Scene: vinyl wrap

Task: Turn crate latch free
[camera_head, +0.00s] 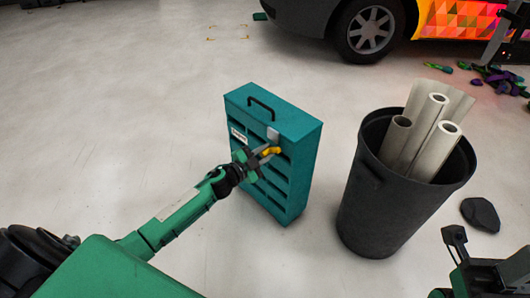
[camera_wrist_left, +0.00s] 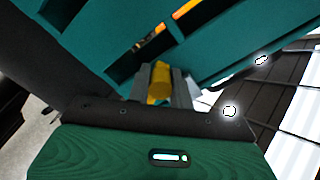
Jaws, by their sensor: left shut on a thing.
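The teal crate (camera_head: 293,178) stands upright on the floor, with a dark handle on top and slots down its front. A yellow latch (camera_head: 271,150) sits at the upper right of its front, just below a pale metal plate (camera_head: 272,135). My left gripper (camera_head: 262,154) is at the crate front, shut on the latch. In the left wrist view the yellow latch (camera_wrist_left: 159,84) is between the grey fingers (camera_wrist_left: 160,88), with the teal front (camera_wrist_left: 110,40) close behind. My right gripper (camera_head: 454,248) is at the lower right, away from the crate; its jaw opening is unclear.
A dark bin (camera_head: 372,205) holding several pale rolls (camera_head: 437,150) stands just right of the crate. A black flat object (camera_head: 480,214) lies right of the bin. A car (camera_head: 345,25) and colourful scraps (camera_head: 497,78) are at the back. The floor left of the crate is clear.

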